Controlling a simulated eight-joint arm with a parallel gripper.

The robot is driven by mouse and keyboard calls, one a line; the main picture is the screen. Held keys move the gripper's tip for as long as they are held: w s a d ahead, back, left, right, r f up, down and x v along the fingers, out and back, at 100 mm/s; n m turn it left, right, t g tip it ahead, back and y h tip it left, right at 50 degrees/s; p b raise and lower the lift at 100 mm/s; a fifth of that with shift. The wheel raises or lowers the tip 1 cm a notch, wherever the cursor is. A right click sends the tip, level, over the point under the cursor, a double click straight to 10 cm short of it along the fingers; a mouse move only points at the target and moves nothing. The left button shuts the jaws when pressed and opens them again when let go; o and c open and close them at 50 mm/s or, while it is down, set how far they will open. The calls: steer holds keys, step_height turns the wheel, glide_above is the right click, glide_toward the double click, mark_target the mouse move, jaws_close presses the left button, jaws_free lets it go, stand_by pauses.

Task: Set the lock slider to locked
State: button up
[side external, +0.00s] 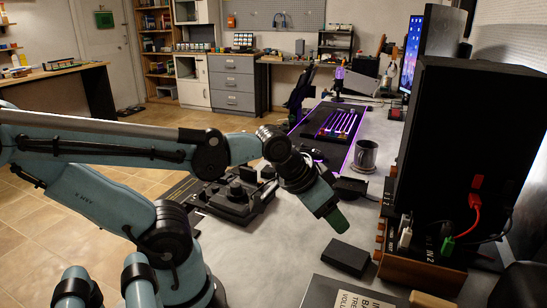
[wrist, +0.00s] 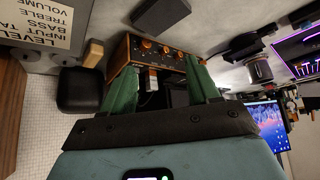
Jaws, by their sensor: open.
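A dark control unit with several upright levers and knobs (side external: 235,197) sits on the grey desk in the side view, left of my gripper and partly behind my arm. I cannot make out a lock slider in either view. My gripper (side external: 334,218) hangs over the desk to the right of that unit, tilted down, with green fingers. In the wrist view my gripper (wrist: 162,78) shows two green fingers spread apart with nothing held between them. Beyond them is a wooden-cased box with orange knobs (wrist: 150,47).
A black box (side external: 347,257) lies on the desk below my gripper. A mug (side external: 365,155) and lit keyboard (side external: 338,124) stand farther back. A tall black case (side external: 465,150) with red and green cables rises at right. Bare desk (side external: 285,250) lies in front.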

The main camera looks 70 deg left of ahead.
steer(key=shift+c, duration=0.8)
steer(key=shift+w+a+r, duration=0.1)
steer(key=shift+a, duration=0.2)
steer(key=shift+c, duration=0.8)
step_height(320, 180, up, 2)
steer(key=n+g, duration=0.7)
steer(key=n, duration=0.1)
glide_above(259, 183)
step_height(259, 183, down, 11)
steer(key=shift+f, duration=0.15)
jaws_close()
